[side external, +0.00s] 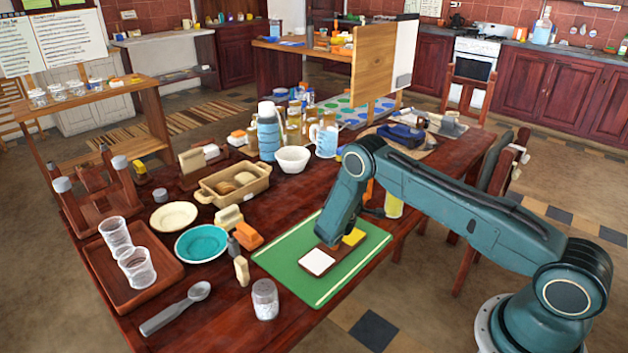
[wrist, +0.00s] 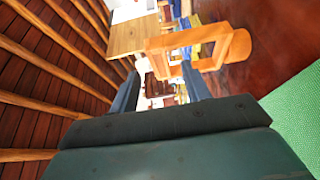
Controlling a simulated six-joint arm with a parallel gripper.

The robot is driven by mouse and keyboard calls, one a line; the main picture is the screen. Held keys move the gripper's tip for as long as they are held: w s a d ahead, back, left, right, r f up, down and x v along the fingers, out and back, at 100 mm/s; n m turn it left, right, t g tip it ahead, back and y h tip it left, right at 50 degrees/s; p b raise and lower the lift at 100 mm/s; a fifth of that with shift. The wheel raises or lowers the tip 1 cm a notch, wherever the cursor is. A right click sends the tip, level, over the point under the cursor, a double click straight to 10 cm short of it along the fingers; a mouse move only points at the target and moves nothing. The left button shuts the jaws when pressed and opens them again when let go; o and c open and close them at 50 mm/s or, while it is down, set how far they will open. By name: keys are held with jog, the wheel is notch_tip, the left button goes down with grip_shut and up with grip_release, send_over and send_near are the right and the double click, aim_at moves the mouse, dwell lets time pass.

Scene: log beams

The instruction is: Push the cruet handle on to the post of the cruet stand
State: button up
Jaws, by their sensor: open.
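In the wrist view an orange wooden frame (wrist: 200,45) with a rounded end stands beyond my fingers, with an opening between its bars. It may be the cruet stand; I cannot tell its handle from its post. My gripper (wrist: 160,85) is open, its two dark fingers apart with nothing seen held between them. In the side view my forearm reaches down over the green mat (side external: 290,262), and my gripper's fingers are hidden. A bit of orange (side external: 369,190) shows behind the arm; I cannot tell if it is the same frame.
A brown board with a white square (side external: 318,262) and a yellow block (side external: 353,237) lies on the mat. A teal plate (side external: 201,244), an orange block (side external: 248,236) and a glass jar (side external: 265,300) stand left of it. Bottles and bowls crowd the table's far part.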

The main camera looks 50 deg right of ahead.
jog(key=shift+x, duration=1.25)
jog(key=shift+x, duration=2.5)
grip_shut()
